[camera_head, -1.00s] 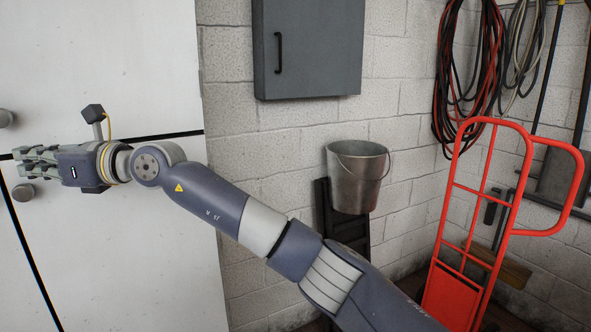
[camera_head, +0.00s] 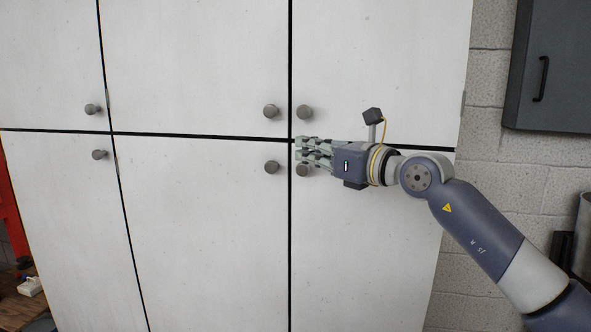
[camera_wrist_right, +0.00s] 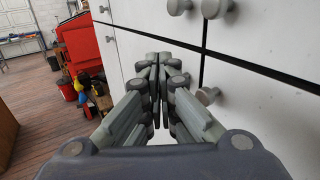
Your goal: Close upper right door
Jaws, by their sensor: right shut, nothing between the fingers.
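The upper right door (camera_head: 385,60) of the white cabinet looks flush with its neighbours in the head view. Its round grey knob (camera_head: 304,112) is at its lower left corner. My right gripper (camera_head: 299,152) is shut and empty. It appears in front of the seam below that door, partly over the lower right door's knob (camera_head: 303,171). The right wrist view shows the closed fingers (camera_wrist_right: 158,80) beside the cabinet front, with knobs to their right. I cannot tell whether the fingers touch the cabinet. My left gripper is not in view.
Other closed white doors (camera_head: 195,65) with knobs extend to the left. A grey wall box (camera_head: 550,65) hangs at the right. The right wrist view shows a red cabinet (camera_wrist_right: 86,48) and open wooden floor (camera_wrist_right: 40,110) to the left.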

